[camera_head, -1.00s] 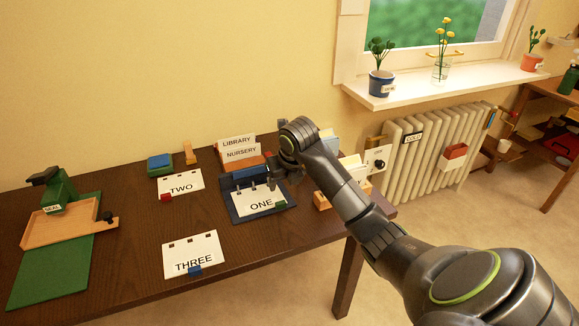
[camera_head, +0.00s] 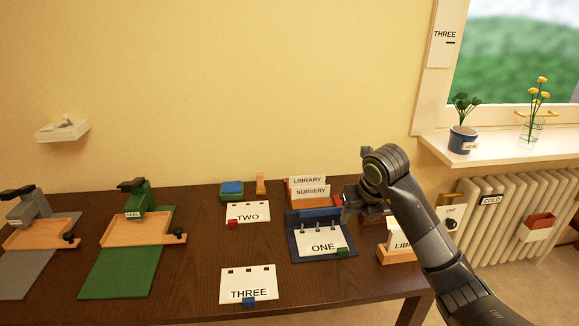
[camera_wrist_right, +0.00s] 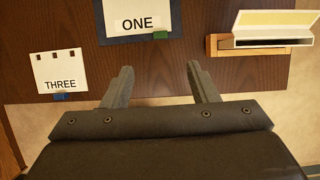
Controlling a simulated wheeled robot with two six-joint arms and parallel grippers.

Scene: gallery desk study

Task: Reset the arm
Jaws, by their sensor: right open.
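My right gripper (camera_wrist_right: 160,88) is open and empty in the right wrist view, its two fingers apart over the desk's front edge. In the head view my right arm comes in from the lower right, and the right gripper (camera_head: 350,200) is near the right end of the desk, beside the card holders. The card marked ONE (camera_head: 322,240) lies on a dark blue tray (camera_head: 295,256). The cards marked TWO (camera_head: 248,213) and THREE (camera_head: 248,284) lie flat on the desk. My left gripper is not in view.
The dark desk (camera_head: 190,270) carries a green stamp press (camera_head: 138,198) and a grey one (camera_head: 30,206) at left. LIBRARY and NURSERY cards (camera_head: 310,191) stand at the back. A wooden card box (camera_head: 397,256) sits at the right end, near my arm. A radiator (camera_head: 505,230) stands beyond.

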